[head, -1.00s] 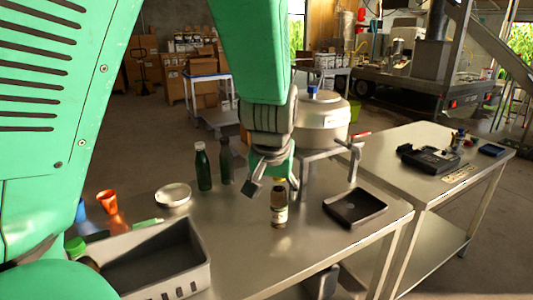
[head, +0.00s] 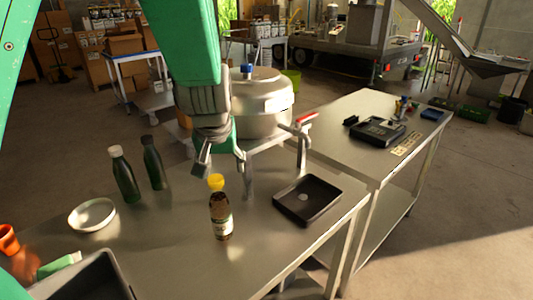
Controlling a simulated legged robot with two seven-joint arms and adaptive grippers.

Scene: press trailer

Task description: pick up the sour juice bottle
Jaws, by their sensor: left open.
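A small brown bottle with a yellow cap and a pale label (head: 221,212) stands upright on the metal table (head: 262,258); I take it for the sour juice bottle, though its label is too small to read. My left gripper (head: 222,170) hangs from the green arm just behind and above the cap. It is open and empty, with its fingers apart from the bottle. My right gripper is not in view.
Two dark green bottles (head: 125,178) and (head: 153,164) stand left of the gripper. A round dish (head: 92,215), a grey bin (head: 75,285) and an orange cup (head: 8,240) are at left. A black tray (head: 307,200) lies right, before a steel tank (head: 262,103) with a tap.

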